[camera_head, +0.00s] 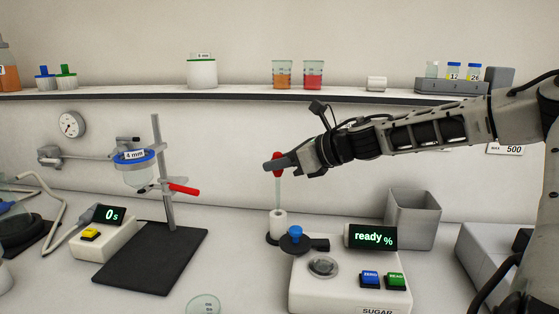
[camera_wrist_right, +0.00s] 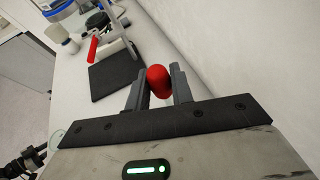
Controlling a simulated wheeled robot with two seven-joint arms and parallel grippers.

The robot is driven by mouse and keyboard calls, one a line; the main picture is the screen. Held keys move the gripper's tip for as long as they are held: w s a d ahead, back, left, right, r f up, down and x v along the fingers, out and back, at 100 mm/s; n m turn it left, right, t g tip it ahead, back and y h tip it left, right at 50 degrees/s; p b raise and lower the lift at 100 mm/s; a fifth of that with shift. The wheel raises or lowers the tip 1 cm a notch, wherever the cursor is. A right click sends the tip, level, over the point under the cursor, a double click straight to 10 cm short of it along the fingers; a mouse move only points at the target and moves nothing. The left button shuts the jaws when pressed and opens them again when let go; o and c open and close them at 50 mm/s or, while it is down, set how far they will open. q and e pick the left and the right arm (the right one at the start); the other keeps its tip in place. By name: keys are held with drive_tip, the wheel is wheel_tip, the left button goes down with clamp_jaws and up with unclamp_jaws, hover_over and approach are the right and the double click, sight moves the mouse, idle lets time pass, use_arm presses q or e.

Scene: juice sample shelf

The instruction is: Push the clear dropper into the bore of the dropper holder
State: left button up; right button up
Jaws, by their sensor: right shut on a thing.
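The clear dropper has a red bulb (camera_head: 278,158) and a thin clear tube (camera_head: 278,190) that hangs upright below it. My right gripper (camera_head: 272,165) is shut on the red bulb, which also shows between the two fingers in the right wrist view (camera_wrist_right: 159,80). The dropper holder (camera_head: 278,226) is a white cylinder with a dark bore in its top, standing on a dark round base. The tube's lower end is right at the holder's top; I cannot tell whether it is inside the bore. My left gripper is not in view.
A ring stand (camera_head: 162,180) on a black plate is to the left. A grey bin (camera_head: 412,220) stands behind right. A shelf (camera_head: 240,98) runs above.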

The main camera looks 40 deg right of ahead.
sight(280, 175)
drive_tip(key=shift+f+b, duration=0.55)
drive_tip(key=shift+f, duration=0.2)
idle(0.5)
drive_tip(key=shift+f+b, duration=0.65)
drive_tip(key=shift+f, duration=0.35)
idle(0.3)
drive_tip(key=shift+f, duration=0.1)
drive_tip(key=shift+f+b, duration=1.15)
drive_tip(key=shift+f, duration=0.35)
